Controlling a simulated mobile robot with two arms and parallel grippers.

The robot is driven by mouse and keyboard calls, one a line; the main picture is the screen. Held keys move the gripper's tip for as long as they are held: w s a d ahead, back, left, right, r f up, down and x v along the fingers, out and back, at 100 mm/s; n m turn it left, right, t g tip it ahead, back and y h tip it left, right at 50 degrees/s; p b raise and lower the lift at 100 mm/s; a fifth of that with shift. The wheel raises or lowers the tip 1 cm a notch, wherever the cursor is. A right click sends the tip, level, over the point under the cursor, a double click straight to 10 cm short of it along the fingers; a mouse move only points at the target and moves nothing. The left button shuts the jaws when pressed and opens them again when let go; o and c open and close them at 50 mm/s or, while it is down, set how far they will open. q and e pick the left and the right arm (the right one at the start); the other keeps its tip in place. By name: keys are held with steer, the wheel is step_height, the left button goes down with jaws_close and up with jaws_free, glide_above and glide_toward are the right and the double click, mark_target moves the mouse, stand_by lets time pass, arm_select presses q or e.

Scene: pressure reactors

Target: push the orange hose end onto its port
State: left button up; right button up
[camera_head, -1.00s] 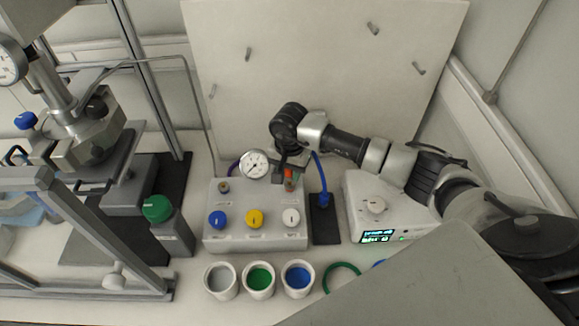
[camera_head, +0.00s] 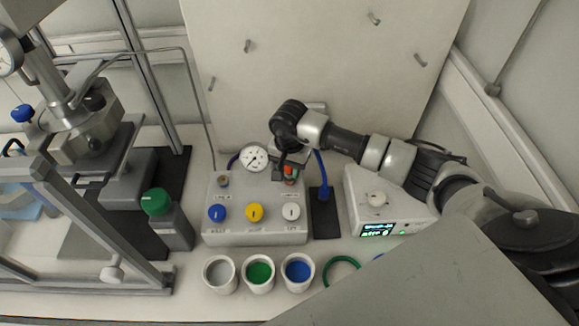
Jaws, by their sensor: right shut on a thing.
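My right gripper (camera_head: 289,168) is over the right back corner of the grey valve box (camera_head: 255,237), pointing down. It is shut on the orange hose end (camera_head: 289,172), a small orange piece showing between its fingers. The hose end is at or just above the top of the box. The port under it is hidden by the gripper and the hose end, so I cannot tell whether they touch. A blue hose (camera_head: 321,172) runs down just right of the gripper. My left gripper is not in view.
The box carries a pressure gauge (camera_head: 254,158) and blue (camera_head: 217,213), yellow (camera_head: 255,212) and white (camera_head: 291,212) knobs. Several cups stand in front, one with green contents (camera_head: 260,271). A white device with a display (camera_head: 378,229) is to the right.

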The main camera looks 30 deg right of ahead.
steer(key=shift+b, duration=0.8)
stand_by(1.4)
steer(key=shift+f+b, duration=0.65)
steer(key=o, duration=0.9)
steer(key=shift+o, duration=0.2)
steer(key=shift+r, duration=0.1)
step_height(320, 180, up, 11)
steer(key=shift+f+b, duration=0.15)
steer(key=shift+b, duration=1.1)
